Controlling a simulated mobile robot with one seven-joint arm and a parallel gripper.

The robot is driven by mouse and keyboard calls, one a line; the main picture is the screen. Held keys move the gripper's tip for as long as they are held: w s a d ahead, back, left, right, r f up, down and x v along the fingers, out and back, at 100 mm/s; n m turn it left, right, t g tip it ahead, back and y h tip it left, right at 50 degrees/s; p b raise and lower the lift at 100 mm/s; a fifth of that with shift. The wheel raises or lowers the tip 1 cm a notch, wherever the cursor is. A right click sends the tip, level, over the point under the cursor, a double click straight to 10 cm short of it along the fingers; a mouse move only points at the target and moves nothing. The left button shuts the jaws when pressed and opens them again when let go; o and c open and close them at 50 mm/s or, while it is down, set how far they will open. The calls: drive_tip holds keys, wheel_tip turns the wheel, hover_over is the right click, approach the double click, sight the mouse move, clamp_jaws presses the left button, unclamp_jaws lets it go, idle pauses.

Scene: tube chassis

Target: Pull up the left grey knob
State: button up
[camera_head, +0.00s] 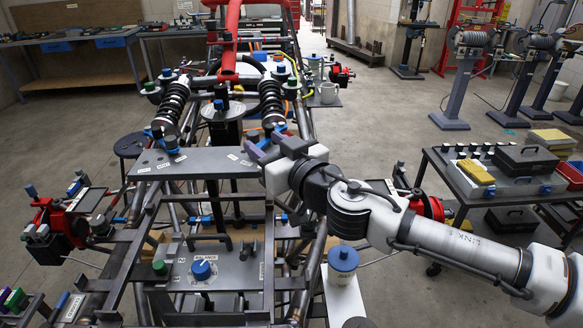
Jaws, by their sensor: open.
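I cannot pick out the left grey knob with certainty.
Black coil shocks (173,104) and red tubes (230,40) rise behind the crossplate. A blue-lidded container (343,262) stands on a white surface below my arm. A tool cart (497,180) is at right. Open floor (385,125) lies behind my arm.

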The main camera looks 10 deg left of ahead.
drive_tip(key=b+v, duration=0.2)
drive_tip(key=v, duration=0.6)
drive_tip(key=shift+b, duration=0.4)
